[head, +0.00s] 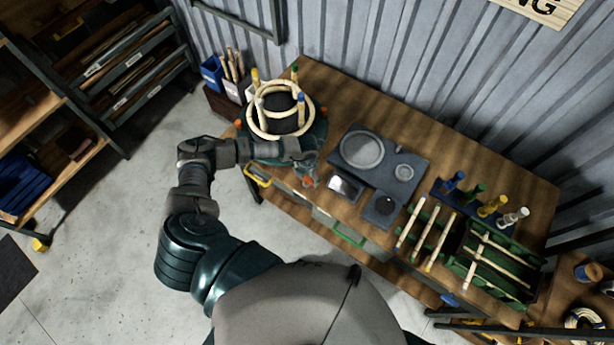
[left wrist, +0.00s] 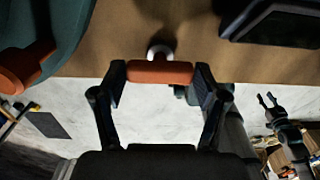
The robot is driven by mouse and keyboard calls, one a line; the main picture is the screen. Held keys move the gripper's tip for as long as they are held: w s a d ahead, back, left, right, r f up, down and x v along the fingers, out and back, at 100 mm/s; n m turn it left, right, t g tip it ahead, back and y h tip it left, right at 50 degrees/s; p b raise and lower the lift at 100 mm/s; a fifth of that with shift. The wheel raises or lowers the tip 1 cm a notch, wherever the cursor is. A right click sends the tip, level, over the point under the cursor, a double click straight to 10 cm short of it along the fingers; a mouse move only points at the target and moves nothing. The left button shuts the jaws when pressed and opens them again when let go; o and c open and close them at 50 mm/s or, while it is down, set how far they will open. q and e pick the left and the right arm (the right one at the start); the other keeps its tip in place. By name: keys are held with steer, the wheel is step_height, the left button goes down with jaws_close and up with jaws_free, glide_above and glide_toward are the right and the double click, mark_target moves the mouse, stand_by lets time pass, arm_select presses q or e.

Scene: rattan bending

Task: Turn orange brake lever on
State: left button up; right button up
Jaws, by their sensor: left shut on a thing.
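The orange brake lever (left wrist: 160,72) shows in the left wrist view as a short orange bar on a pale stem at the table's front edge. My left gripper (left wrist: 160,82) is shut on this bar, with one finger at each end. In the head view, my left gripper (head: 308,168) is at the front edge of the workbench, beside the dark green round base (head: 262,152). A bit of the orange lever (head: 308,182) shows below it; the rest is hidden. My right gripper (left wrist: 267,101) appears small at the right of the left wrist view, with fingers apart.
Rattan rings (head: 282,134) on pegs stand on the round base. Another orange handle (left wrist: 22,72) sticks out near the lever. A grey plate with discs (head: 414,172) lies to the right, then green racks (head: 438,212) with rattan sticks. Floor in front is clear.

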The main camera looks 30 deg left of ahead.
arm_select(q)
steer(key=shift+f, duration=0.1)
steer(key=m+b, duration=0.3)
steer(key=m, duration=0.1)
steer(key=shift+f+m, duration=0.1)
steer(key=shift+m, duration=0.3)
steer(key=m+b, duration=0.3)
steer(key=m, duration=0.1)
steer(key=m+b, duration=0.3)
steer(key=m, duration=0.1)
steer(key=m+b, duration=0.3)
steer(key=m, duration=0.1)
steer(key=shift+m+b, duration=0.35)
steer(key=shift+m, duration=0.15)
steer(key=shift+r, duration=0.2)
